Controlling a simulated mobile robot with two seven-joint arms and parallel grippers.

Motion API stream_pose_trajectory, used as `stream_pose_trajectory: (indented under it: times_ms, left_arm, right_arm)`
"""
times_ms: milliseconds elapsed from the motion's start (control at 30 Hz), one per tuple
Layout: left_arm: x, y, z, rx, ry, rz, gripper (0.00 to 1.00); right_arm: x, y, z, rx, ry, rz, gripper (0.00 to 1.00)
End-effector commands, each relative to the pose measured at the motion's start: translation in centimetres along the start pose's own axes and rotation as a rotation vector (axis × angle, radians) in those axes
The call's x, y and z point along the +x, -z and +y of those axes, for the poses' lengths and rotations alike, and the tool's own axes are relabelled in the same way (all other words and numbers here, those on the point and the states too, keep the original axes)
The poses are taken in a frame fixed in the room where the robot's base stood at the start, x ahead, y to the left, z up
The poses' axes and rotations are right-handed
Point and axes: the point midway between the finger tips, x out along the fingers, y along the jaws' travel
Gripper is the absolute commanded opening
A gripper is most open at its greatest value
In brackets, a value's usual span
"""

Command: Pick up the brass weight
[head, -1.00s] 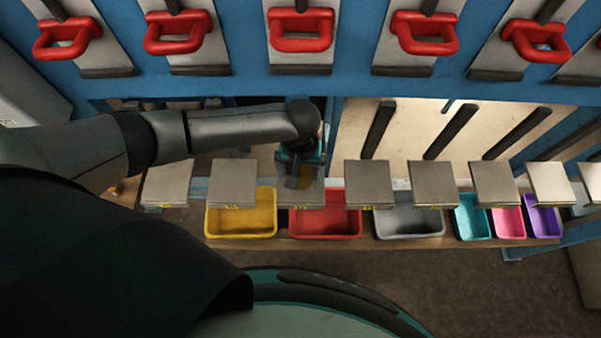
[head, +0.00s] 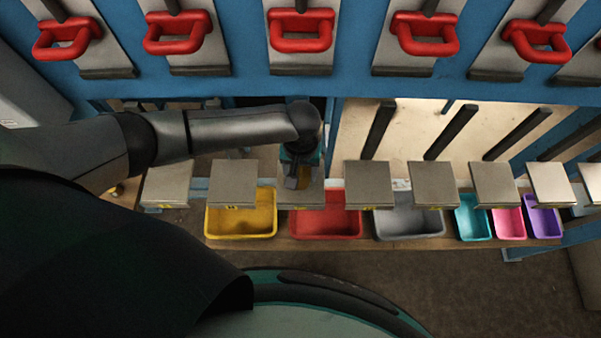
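My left arm comes in from the left, and my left gripper (head: 298,182) points down over the third grey metal plate (head: 300,198) from the left, above the red bin. A small brass-coloured patch shows right at the gripper's fingers; it may be the brass weight, but it is mostly hidden by the gripper. I cannot tell whether the fingers are closed on it. My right gripper is out of view.
A row of grey plates runs across the middle. Below it are a yellow bin (head: 240,222), a red bin (head: 326,223), a grey bin (head: 409,224) and several smaller coloured bins. Red handles (head: 301,44) hang on the blue frame (head: 240,85) above.

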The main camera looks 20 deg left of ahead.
Motion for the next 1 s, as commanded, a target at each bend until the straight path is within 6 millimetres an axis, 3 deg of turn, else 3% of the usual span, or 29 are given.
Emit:
stream_pose_trajectory:
  times_ms: [167, 767, 1000]
  left_arm:
    - [0.0, 0.0, 0.0, 0.0, 0.0, 0.0, 0.0]
    - [-0.2, 0.2, 0.1, 0.0, -0.004, 0.004, 0.0]
    - [-1.3, 0.2, 0.1, 0.0, -0.004, 0.004, 0.0]
  right_arm:
    - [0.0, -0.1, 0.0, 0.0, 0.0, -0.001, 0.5]
    - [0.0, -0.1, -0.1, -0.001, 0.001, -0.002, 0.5]
    - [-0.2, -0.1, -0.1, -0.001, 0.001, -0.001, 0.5]
